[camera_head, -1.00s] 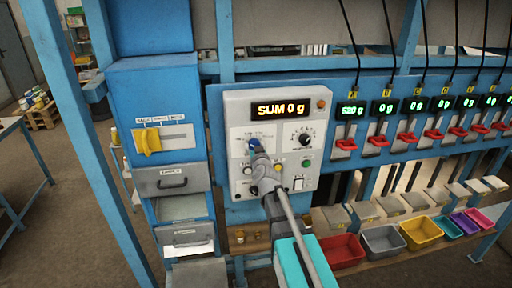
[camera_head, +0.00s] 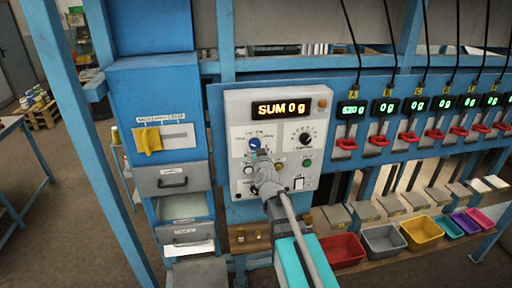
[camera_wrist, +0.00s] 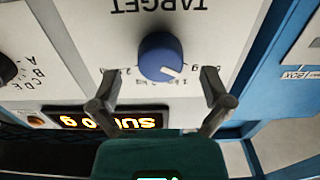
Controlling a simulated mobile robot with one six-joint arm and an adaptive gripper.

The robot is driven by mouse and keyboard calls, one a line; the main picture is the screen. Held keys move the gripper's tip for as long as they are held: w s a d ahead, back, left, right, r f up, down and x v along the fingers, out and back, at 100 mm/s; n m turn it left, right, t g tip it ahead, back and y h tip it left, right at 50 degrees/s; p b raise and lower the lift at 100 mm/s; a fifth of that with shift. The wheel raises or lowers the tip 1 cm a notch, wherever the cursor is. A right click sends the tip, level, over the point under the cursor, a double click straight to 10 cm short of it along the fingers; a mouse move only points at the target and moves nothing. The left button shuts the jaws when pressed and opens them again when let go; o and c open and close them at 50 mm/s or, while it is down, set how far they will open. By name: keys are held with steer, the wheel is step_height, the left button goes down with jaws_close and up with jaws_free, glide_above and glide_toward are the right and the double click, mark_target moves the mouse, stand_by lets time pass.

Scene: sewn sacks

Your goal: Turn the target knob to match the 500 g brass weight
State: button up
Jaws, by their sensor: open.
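The blue target knob (camera_head: 255,144) is on the light control panel (camera_head: 312,125), and it fills the upper middle of the wrist view (camera_wrist: 160,54). Its white pointer line points toward the lower right in the upside-down wrist view. Scale labels ring it, partly hidden and hard to read. My gripper (camera_head: 259,162) is open just below the knob in the head view. In the wrist view its two fingers (camera_wrist: 159,73) stand either side of the knob, with visible gaps. Small brass-coloured weights (camera_head: 240,236) sit on the low shelf; which is 500 g cannot be told.
The panel's orange display (camera_head: 279,108) reads SUM 0 g. A black selector knob (camera_head: 305,138) and several buttons are close by. A blue cabinet with a yellow handle (camera_head: 148,140) stands left. Red levers and coloured bins (camera_head: 423,232) are on the right.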

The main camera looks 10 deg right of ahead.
steer(key=shift+s, duration=2.75)
steer(key=s+a+f+n+g+y+b, duration=0.1)
steer(key=s+a+f+g+b, duration=0.25)
steer(key=f, duration=0.75)
steer(key=s+f+n+g+y+b, duration=0.1)
steer(key=s+f+g+y+b, duration=0.15)
steer(key=f+g+b, duration=0.55)
steer(key=s+d+f+m+g+h+b, duration=0.1)
steer(key=s+d+f+g+b, duration=0.1)
steer(key=s+f, duration=0.5)
steer(key=s+d+f+m+g+h+b, duration=0.1)
steer(key=s+f+g+b, duration=0.3)
steer(key=s+f, duration=0.4)
step_height(320, 180, down, 2)
steer(key=shift+s+d+f+h, duration=0.15)
steer(key=shift+d+h, duration=0.35)
steer(key=shift+h, duration=0.25)
steer(key=shift+g, duration=0.25)
